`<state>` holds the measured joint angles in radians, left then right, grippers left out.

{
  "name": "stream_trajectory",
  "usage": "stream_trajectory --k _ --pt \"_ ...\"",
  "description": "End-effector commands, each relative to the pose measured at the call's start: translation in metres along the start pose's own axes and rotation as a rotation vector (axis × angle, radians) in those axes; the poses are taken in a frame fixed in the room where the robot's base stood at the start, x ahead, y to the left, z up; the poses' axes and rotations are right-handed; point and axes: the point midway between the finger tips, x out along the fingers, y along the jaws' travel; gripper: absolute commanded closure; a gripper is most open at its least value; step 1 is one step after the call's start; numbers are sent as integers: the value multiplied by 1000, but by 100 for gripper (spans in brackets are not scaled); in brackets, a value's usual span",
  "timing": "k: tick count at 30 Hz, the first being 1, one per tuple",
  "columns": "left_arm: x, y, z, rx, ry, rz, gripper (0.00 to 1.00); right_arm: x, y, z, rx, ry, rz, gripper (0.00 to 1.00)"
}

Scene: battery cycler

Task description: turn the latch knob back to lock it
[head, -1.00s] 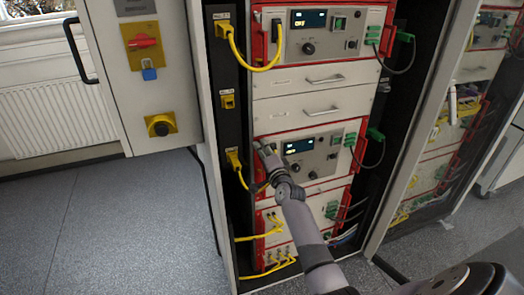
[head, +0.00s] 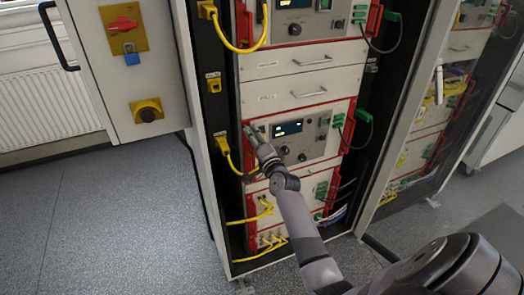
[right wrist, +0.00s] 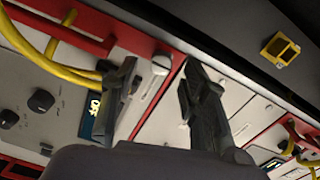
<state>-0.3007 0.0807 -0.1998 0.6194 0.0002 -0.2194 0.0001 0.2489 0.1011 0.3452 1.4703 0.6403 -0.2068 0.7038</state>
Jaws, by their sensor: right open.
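The module with a lit display (head: 287,128) sits in the middle of the rack, inside a red frame. My right gripper (head: 251,132) is at the module's left edge and hides that part of the front in the head view. In the right wrist view, my right gripper (right wrist: 160,92) is open, one dark finger on each side. A small pale grey knob (right wrist: 162,64), apparently the latch knob, shows between and beyond the fingertips, near the red edge. I see no finger touching it, and I cannot tell its exact turn. My left gripper is not in view.
Yellow cables (head: 238,45) hang at the rack's left side, one close to my right gripper. Green plugs with dark leads (head: 365,116) are on the right. An open cabinet door (head: 131,80) stands left. The floor (head: 90,220) at left is clear.

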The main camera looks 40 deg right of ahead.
Motion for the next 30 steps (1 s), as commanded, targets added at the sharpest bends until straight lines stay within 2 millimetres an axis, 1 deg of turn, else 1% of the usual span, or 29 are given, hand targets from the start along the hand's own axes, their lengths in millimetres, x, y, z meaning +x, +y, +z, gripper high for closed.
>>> stream_trajectory --k 1,6,9,13,18,30 --pt "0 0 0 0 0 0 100 -12 1 1 0 0 1 59" --pt "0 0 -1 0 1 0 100 -46 1 0 -1 0 2 59" --pt "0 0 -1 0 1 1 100 -64 1 0 -2 0 2 59" --pt "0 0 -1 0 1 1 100 -80 1 0 0 0 1 59" --pt "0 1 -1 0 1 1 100 -89 0 0 0 0 0 59" --pt "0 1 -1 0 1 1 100 -89 0 0 0 0 0 59"
